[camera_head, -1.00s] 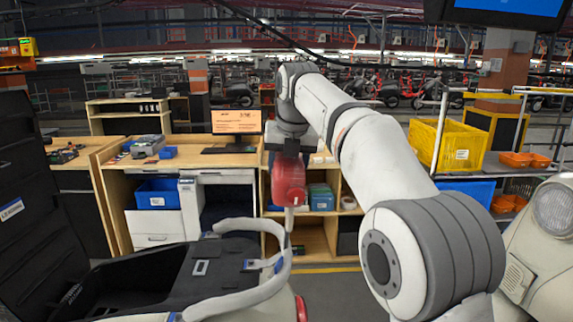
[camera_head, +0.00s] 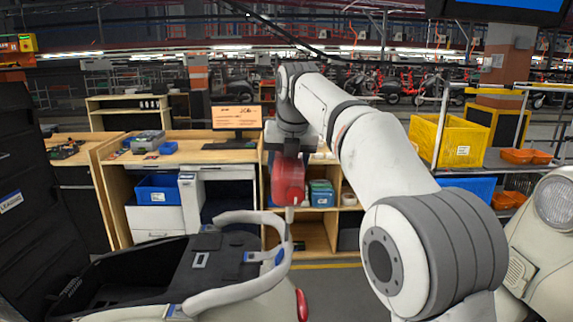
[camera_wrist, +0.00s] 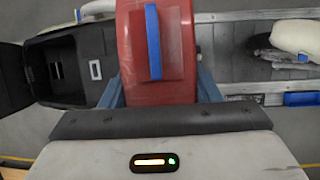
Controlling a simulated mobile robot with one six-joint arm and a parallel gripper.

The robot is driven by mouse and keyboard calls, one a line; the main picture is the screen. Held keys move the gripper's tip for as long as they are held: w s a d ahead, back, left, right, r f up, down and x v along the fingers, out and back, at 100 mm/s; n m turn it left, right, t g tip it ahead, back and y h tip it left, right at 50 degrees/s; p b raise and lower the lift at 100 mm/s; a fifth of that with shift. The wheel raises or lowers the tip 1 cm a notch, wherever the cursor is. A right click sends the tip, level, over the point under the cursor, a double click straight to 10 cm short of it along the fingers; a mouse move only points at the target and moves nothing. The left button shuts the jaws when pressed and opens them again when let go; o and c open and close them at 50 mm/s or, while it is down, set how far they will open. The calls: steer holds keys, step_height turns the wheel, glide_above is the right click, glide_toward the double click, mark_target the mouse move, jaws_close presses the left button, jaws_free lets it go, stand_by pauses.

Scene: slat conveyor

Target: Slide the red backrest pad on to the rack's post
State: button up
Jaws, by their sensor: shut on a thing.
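The red backrest pad (camera_head: 287,182) hangs upright below my gripper (camera_head: 289,153), which is shut on it. In the wrist view, the pad (camera_wrist: 180,60) has a blue strip on its face and sits between the bluish fingers of my gripper (camera_wrist: 160,90). The scooter's pale grey rack rail (camera_head: 235,294) curves around below the pad. A short pale upright piece (camera_head: 289,214) shows under the pad at the rail's end. I cannot tell whether it is the rack's post or part of the pad, nor whether the two touch.
A black open storage box (camera_head: 125,266) on the scooter lies left of the rail. A tall black panel (camera_head: 30,190) stands at the far left. A wooden bench with a monitor (camera_head: 236,118) is behind. A yellow crate (camera_head: 448,142) stands on a rack at the right.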

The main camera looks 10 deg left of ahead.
steer(key=shift+f, duration=0.1)
steer(key=shift+a+f+b, duration=0.1)
steer(key=shift+f+b, duration=0.95)
steer(key=shift+f, duration=0.35)
steer(key=shift+f, duration=0.15)
steer(key=shift+a+f+b, duration=0.1)
steer(key=shift+f+b, duration=0.85)
steer(key=shift+f, duration=0.2)
steer(key=shift+f, duration=0.1)
steer(key=o, duration=1.3)
steer(key=shift+s, duration=0.1)
